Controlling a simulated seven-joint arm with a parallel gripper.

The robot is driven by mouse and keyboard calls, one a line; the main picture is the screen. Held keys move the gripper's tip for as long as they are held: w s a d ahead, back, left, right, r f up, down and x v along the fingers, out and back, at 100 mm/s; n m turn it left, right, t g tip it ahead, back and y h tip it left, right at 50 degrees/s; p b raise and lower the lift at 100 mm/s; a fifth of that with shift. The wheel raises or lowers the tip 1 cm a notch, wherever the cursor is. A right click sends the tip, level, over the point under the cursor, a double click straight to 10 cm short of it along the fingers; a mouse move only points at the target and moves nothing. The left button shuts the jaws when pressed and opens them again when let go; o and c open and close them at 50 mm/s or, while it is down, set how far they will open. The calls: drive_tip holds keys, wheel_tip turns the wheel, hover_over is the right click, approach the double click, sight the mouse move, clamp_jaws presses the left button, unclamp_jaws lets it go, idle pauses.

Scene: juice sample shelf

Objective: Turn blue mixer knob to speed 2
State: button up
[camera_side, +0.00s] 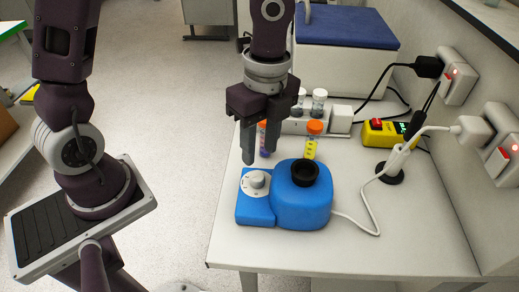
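The blue mixer (303,206) stands on the white table, with a round black cup on top of its right part. Its pale grey knob (256,181) sits on a white dial on the lower left part. The dial markings are too small to read, so the speed setting cannot be told. My gripper (260,158) points down in front of the sample tubes in this view, just above the knob in the picture. Its two fingers are apart with nothing visible between them but background. The knob is in full view and the fingers appear clear of it.
A tube with an orange cap and yellow label (311,140) stands behind the mixer, near a white rack with grey-capped tubes (319,102). A yellow device (382,133) and a black round stand (390,174) are to the right. A white cable runs from the mixer. The table front (330,255) is clear.

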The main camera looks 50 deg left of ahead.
sight(258, 175)
drive_tip(key=shift+o, duration=1.2)
drive_tip(key=shift+w+d+n, duration=0.2)
drive_tip(key=shift+n, duration=0.3)
drive_tip(key=n+g+y, duration=0.1)
drive_tip(key=n, duration=0.2)
drive_tip(key=w+d+n+g, duration=0.1)
drive_tip(key=n, duration=0.2)
drive_tip(key=n+y, duration=0.1)
drive_tip(key=n, duration=0.2)
drive_tip(key=shift+w+d+f+g+y, duration=0.2)
drive_tip(key=shift+d+g+y, duration=0.1)
drive_tip(key=shift+d+g, duration=0.1)
drive_tip(key=shift+a+f, duration=0.1)
drive_tip(key=shift+f, duration=0.2)
drive_tip(key=x, duration=0.6)
drive_tip(key=shift+s+a+f, duration=0.1)
clamp_jaws()
